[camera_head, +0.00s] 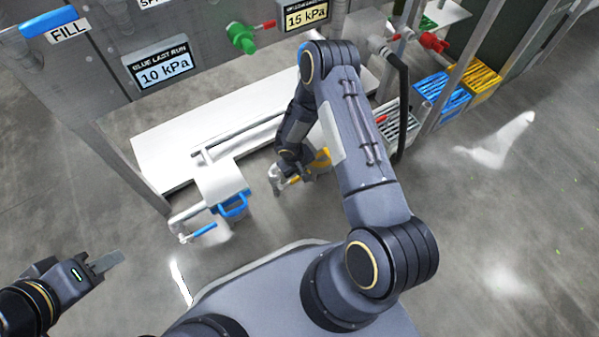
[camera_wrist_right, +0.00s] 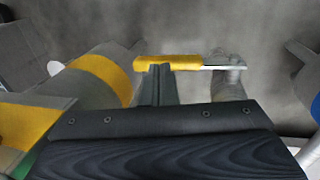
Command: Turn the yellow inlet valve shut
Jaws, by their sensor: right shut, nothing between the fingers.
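The yellow inlet valve handle (camera_wrist_right: 185,62) is a yellow-sleeved lever lying crosswise in the right wrist view. Its bare silver end runs right to a grey valve body (camera_wrist_right: 228,80). My right gripper (camera_wrist_right: 158,78) is shut and empty, its fingertips at the handle's near edge; whether they touch cannot be told. In the head view the handle (camera_head: 294,179) is small and partly hidden by my right gripper (camera_head: 290,168), low beside the frame. My left gripper (camera_head: 100,265) is far off at the lower left, holding nothing visible; its finger gap is unclear.
A grey canister with a yellow band (camera_wrist_right: 103,75) stands left of the handle. A blue-handled valve (camera_head: 203,230) and a blue-banded canister (camera_head: 232,206) sit to the left. Blue (camera_head: 442,92) and yellow (camera_head: 482,80) crates stand at right. Floor at left is clear.

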